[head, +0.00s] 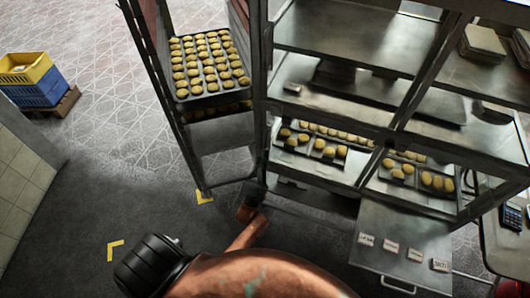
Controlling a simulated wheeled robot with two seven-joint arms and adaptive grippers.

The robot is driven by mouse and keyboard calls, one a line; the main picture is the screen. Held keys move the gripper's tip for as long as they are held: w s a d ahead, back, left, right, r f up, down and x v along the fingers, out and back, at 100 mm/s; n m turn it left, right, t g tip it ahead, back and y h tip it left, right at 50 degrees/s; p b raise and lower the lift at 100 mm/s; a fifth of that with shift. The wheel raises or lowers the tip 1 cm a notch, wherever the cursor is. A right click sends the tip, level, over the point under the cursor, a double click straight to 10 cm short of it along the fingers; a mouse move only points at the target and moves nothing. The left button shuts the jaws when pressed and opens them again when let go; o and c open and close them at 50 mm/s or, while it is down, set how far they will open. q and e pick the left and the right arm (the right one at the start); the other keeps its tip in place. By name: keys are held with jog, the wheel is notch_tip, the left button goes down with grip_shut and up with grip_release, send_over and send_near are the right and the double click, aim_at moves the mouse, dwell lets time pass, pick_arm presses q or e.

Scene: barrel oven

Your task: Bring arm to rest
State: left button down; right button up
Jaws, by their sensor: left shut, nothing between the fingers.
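My left gripper (254,190) is a small dark shape at the end of a copper-coloured link, low in the middle of the head view. It is shut and holds nothing. It shows in front of the foot of the rack and the lower left corner of the shelving; I cannot tell whether it touches either. My copper arm with its black joint fills the bottom of the view. My right gripper is not in view.
A tall rack (194,143) holds a tray of buns (211,99). Metal shelving (340,72) with trays of rolls stands to its right. A labelled drawer (375,222) juts out below. Yellow and blue crates (38,92) stand far left. Floor at left is clear.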

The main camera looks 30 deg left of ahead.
pick_arm(q)
jog(key=shift+h, duration=0.3)
notch_tip(320, 180, down, 22)
jog(key=d+m+g+h, duration=0.3)
jog(key=g+h, duration=0.1)
jog(key=g, duration=0.2)
jog(key=s+f+g+h, duration=0.1)
jog(key=s+f+g, duration=0.4)
jog(key=f, duration=0.6)
jog(key=s+f+g+h, duration=0.1)
jog(key=s+f+g, duration=0.1)
jog(key=s+f, duration=0.65)
jog(key=s+f+m+g, duration=0.1)
jog(key=s+f+g, duration=0.6)
jog(key=s+f, duration=1)
jog(key=s+a+f+g, duration=0.1)
jog(key=s+f+g, duration=0.1)
jog(key=s, duration=0.8)
jog(key=s+f+g, duration=0.2)
jog(key=s+g, duration=0.1)
jog(key=s, duration=0.8)
jog(key=shift+s+a+y, duration=0.3)
jog(key=shift+a+y, duration=0.1)
jog(key=shift+f, duration=0.1)
